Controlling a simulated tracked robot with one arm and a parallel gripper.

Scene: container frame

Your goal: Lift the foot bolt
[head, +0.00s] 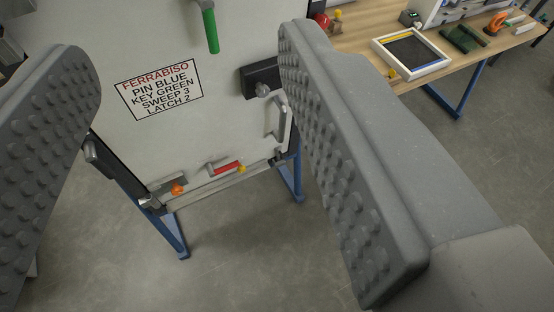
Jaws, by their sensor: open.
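A pale door panel (222,118) stands in a blue-legged frame in front of me. Low on it is a small metal bolt with a red grip and a yellow end (227,168). To its left, near the bottom left corner, is a metal piece with an orange knob (177,189). I cannot tell for sure which of these two is the foot bolt. My gripper (188,75) is open. Its two grey studded fingers stand wide apart at the left and right, with nothing between their pads. Both low fittings appear between the fingers, beyond them.
A sign (159,90) is on the panel. A green handle (211,31) hangs above it. A black latch block (262,77) and a metal pull handle (277,119) are at the panel's right. A wooden bench (370,49) with a tray (411,53) stands at the upper right. Grey floor is clear below.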

